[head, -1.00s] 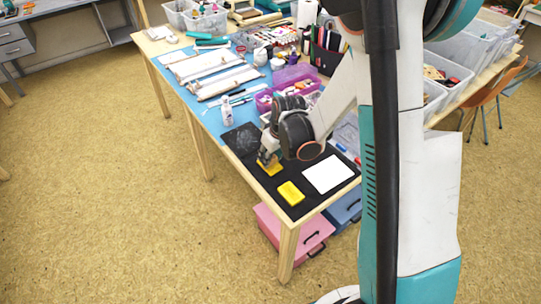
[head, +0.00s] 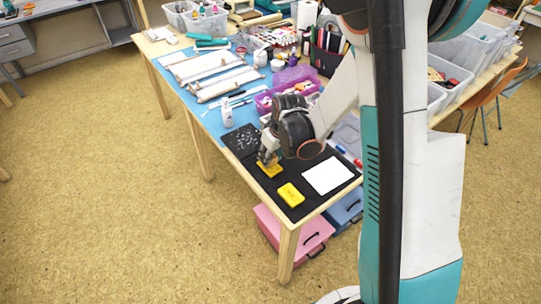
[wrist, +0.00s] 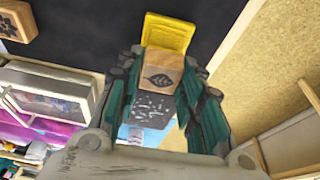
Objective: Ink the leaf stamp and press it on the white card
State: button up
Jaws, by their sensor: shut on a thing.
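My gripper (head: 268,160) is shut on the leaf stamp (wrist: 162,72), a wooden block whose top face bears a dark leaf mark. It also shows in the wrist view (wrist: 160,95). I cannot tell whether stamp and pad touch. The white card (head: 328,174) lies flat and blank on the black mat (head: 304,207), right of the pads.
Another wooden stamp with a paw-like mark (wrist: 17,20) sits at the wrist view's upper left. A dark speckled square (head: 241,140) lies left of my gripper. A white bottle (head: 227,116) and a purple box (head: 292,76) stand farther back. The mat around the card is mostly clear.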

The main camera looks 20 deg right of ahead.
dwell(0.3)
jog(key=shift+r+p, duration=1.8)
jog(key=shift+r, duration=0.95)
